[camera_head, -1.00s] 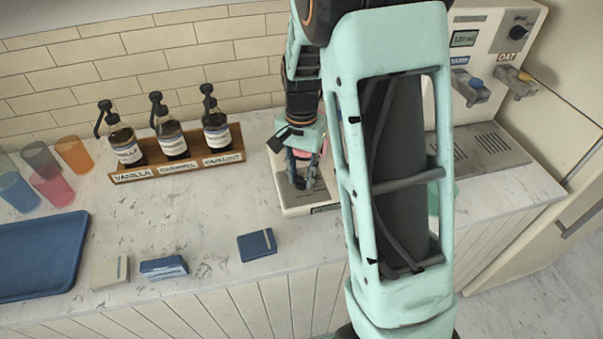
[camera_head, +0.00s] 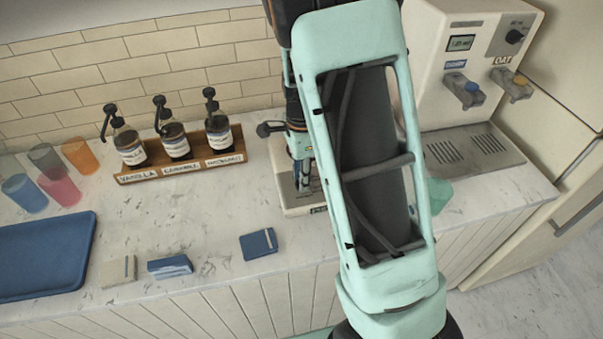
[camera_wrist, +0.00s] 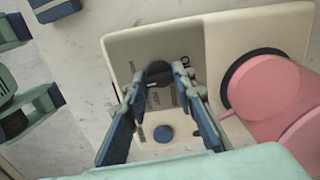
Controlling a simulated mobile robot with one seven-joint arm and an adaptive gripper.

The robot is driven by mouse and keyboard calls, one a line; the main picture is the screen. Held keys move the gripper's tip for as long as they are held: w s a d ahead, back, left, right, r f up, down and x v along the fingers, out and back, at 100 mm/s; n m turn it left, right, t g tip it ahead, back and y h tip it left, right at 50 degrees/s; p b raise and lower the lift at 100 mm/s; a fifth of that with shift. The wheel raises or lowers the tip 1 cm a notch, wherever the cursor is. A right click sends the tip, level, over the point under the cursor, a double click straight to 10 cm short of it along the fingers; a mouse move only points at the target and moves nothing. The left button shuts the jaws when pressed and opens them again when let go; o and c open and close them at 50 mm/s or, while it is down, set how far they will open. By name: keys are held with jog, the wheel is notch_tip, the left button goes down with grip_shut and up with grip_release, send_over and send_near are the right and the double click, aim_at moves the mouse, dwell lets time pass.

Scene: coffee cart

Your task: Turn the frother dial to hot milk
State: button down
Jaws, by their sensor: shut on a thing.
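The frother (camera_wrist: 205,30) is a cream-white unit with a dark dial (camera_wrist: 158,73), printed labels beside it and a blue button (camera_wrist: 163,133). A pink jug (camera_wrist: 265,90) stands on its dark round base at the right. My gripper (camera_wrist: 159,76) is over the panel with one fingertip on each side of the dial, shut on it. Which label the dial points to is too small to read. In the head view, my gripper (camera_head: 303,182) reaches down onto the frother (camera_head: 292,208), and my arm hides much of it.
A rack (camera_head: 180,168) of pump syrup bottles stands left of the frother. Several cups (camera_head: 58,188), a blue tray (camera_head: 45,262) and small boxes (camera_head: 170,266) are farther left. A milk dispenser (camera_head: 470,85) stands at the right.

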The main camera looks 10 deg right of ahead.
jog(key=shift+m, duration=0.6)
jog(key=c, duration=1.6)
grip_release()
notch_tip(320, 180, up, 12)
